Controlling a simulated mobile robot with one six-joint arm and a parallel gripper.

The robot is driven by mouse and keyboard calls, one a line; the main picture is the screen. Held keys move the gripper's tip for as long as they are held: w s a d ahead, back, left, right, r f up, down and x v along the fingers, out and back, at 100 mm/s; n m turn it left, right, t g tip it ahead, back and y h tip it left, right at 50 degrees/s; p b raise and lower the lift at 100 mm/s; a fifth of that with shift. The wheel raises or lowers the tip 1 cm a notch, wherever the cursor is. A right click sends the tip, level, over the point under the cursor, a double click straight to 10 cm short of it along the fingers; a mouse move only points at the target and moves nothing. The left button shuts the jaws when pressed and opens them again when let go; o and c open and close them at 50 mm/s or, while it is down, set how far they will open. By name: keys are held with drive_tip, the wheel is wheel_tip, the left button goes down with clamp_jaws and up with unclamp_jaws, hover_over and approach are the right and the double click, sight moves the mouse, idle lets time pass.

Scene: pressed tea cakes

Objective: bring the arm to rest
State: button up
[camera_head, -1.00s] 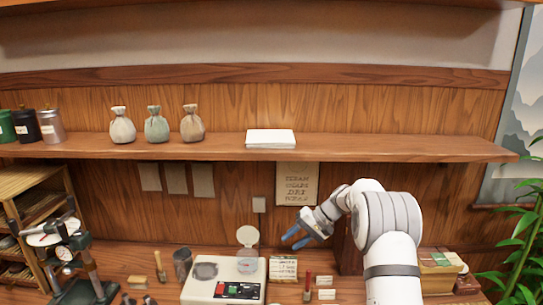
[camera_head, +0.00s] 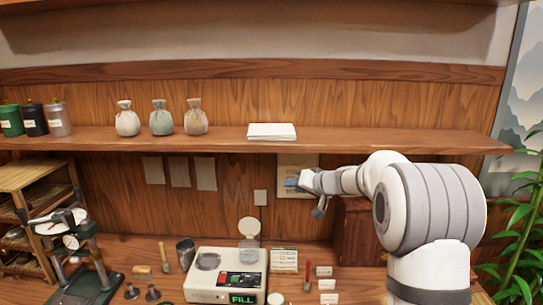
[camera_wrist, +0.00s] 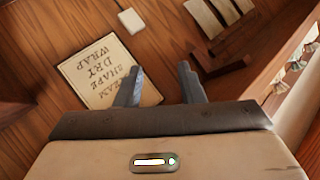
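My gripper (camera_head: 291,184) is raised in front of the wooden back wall, below the shelf and above the worktop, with my arm reaching in from the right. In the wrist view my gripper (camera_wrist: 161,82) shows two blue-grey fingers standing apart with nothing between them. It is open and empty, and touches nothing that I can see. A pale sign reading "steam shape dry wrap" (camera_wrist: 105,72) is on the wall beyond the fingers. In the head view my gripper and forearm partly cover this sign (camera_head: 290,163).
The shelf (camera_head: 350,143) holds three cloth bags (camera_head: 161,118), canisters (camera_head: 33,119) and a white stack (camera_head: 271,131). Below stand a white machine (camera_head: 228,276) showing "FILL", a press with a dial (camera_head: 70,240), a rack (camera_head: 38,190) and small items. A plant (camera_head: 520,230) is at right.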

drive_tip(key=s+d+r+m+t+h+b, duration=0.1)
drive_tip(key=s+d+r+m+h, duration=0.1)
drive_tip(key=s+d+h, duration=0.4)
drive_tip(key=s+d+r+m+t+h+b, duration=0.1)
drive_tip(key=s+d+r+h, duration=0.3)
drive_tip(key=s, duration=0.5)
drive_tip(key=s+a+f+n+g, duration=0.1)
drive_tip(key=s+f+g, duration=0.2)
drive_tip(key=s, duration=0.7)
drive_tip(key=s+a+f+n+g+y, duration=0.1)
drive_tip(key=s+f+g, duration=0.2)
drive_tip(key=s+f, duration=0.4)
drive_tip(key=s+f+g+b, duration=0.1)
drive_tip(key=s+f, duration=0.4)
drive_tip(key=s, duration=0.8)
drive_tip(key=shift+s+a+f+n+g+y, duration=0.25)
drive_tip(key=shift+a+n+g+y, duration=0.15)
drive_tip(key=shift+g, duration=0.5)
